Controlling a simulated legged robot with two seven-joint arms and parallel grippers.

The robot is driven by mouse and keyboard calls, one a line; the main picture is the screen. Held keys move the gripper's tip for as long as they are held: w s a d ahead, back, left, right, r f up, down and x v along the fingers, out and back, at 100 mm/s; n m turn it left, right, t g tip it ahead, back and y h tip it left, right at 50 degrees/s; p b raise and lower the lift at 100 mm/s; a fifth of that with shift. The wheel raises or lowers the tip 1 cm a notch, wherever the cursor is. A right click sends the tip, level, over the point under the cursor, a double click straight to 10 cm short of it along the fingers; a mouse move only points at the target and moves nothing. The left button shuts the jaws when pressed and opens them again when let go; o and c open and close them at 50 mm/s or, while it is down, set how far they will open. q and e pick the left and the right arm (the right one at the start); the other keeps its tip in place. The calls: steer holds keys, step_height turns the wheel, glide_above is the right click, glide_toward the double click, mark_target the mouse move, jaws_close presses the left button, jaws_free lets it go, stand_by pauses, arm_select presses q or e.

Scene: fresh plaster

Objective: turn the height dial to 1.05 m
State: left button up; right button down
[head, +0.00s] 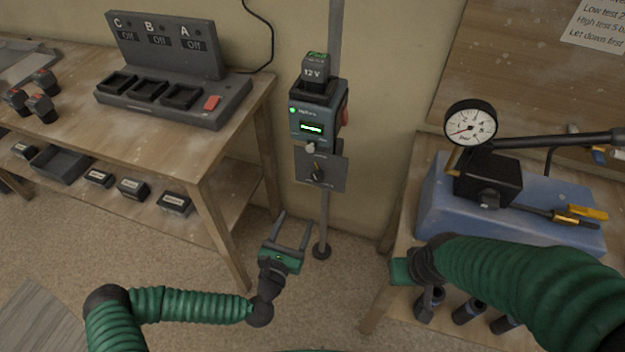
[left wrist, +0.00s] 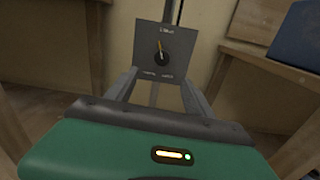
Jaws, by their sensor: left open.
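The height dial (head: 317,175) is a small black knob with a pale pointer on a grey plate (head: 335,170). The plate is fixed to a pole below a dark instrument with a lit green display (head: 311,128). The dial's markings are too small to read. My left gripper (head: 296,216) is open and empty, below and in front of the plate. In the left wrist view the dial (left wrist: 160,57) shows ahead, between and beyond the open fingers (left wrist: 157,72), apart from them. My right gripper (head: 401,271) is at the right bench's front edge; its fingers are not clear.
A left bench (head: 245,100) carries a charger-like unit with three slots (head: 185,105); boxes sit on its shelf. At the right, a pressure gauge (head: 470,122) stands over a blue block (head: 440,200) on another bench. The floor between the benches is clear around the pole's foot (head: 321,250).

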mark_target(316, 179)
arm_select(q)
steer(key=x, duration=1.6)
steer(key=shift+d+f+b, duration=0.1)
steer(key=shift+d+b, duration=0.1)
steer(key=shift+b, duration=0.1)
jaws_close()
